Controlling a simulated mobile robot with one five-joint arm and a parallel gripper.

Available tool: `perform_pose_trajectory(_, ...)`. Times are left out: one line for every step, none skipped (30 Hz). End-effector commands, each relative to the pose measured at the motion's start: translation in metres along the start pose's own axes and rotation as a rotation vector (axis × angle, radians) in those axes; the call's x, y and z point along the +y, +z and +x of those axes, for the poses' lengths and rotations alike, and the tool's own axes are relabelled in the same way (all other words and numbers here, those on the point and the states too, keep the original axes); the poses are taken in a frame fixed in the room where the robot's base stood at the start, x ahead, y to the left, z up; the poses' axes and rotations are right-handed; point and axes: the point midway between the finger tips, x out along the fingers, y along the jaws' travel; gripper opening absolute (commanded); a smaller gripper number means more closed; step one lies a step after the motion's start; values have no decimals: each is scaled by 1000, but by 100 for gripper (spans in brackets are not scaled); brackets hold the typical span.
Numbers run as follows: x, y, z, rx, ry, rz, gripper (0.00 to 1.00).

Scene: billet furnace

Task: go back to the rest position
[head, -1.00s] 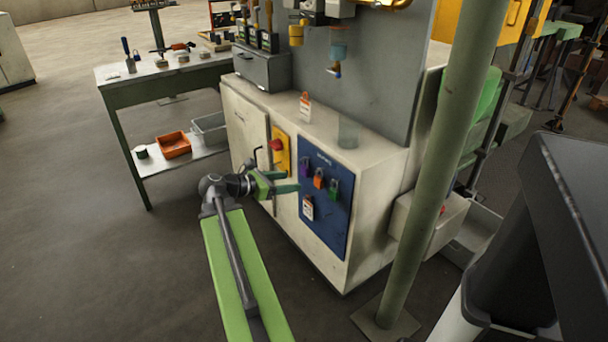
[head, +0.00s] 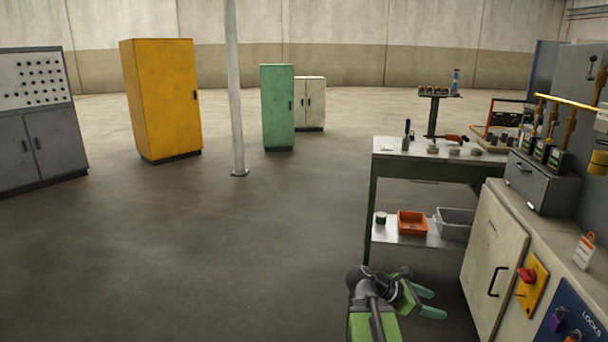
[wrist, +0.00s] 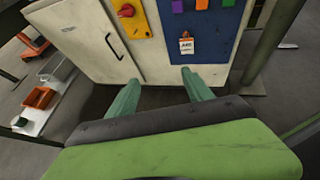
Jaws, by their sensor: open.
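My gripper (head: 431,302) is low at the bottom of the head view, in front of the cream cabinet (head: 489,262). Its two green fingers are apart with nothing between them. In the wrist view my gripper (wrist: 160,92) also shows open and empty. Its fingers point at the lower part of the cabinet front, below the blue lock board (wrist: 207,30) and the red switch on its yellow plate (wrist: 131,18). I cannot tell the exact gap to the cabinet.
A workbench (head: 440,175) stands left of the cabinet, with an orange bin (head: 412,223) and a grey bin (head: 455,224) on its lower shelf. A pole (head: 236,90), a yellow cabinet (head: 160,100) and a green cabinet (head: 277,106) stand farther back.

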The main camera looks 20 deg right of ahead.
Motion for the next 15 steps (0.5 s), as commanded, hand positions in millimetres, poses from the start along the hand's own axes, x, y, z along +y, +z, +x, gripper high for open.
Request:
perform_pose_trajectory(14,-32,-32,71,52,17,59)
perform_pose_trajectory(20,-52,-49,120,74,40,59)
perform_pose_trajectory(26,-78,-72,191,96,78,59)
perform_pose_trajectory(28,-98,-89,248,106,113,59)
perform_pose_trajectory(30,-118,-107,306,110,150,59)
perform_pose_trajectory(30,-144,-130,387,106,205,59)
perform_pose_trajectory(28,-162,-148,449,96,249,59)
perform_pose_trajectory(26,-180,-166,509,80,294,59)
perform_pose_trajectory(22,-203,-188,589,44,358,59)
perform_pose_trajectory(17,-218,-204,645,10,406,59)
perform_pose_trajectory(12,-232,-219,698,-31,457,59)
perform_pose_trajectory(5,-250,-238,765,-96,529,59)
perform_pose_trajectory(0,-261,-250,811,-154,585,59)
perform_pose_trajectory(-6,-270,-261,849,-217,643,59)
perform_pose_trajectory(-11,-279,-271,888,-301,718,59)
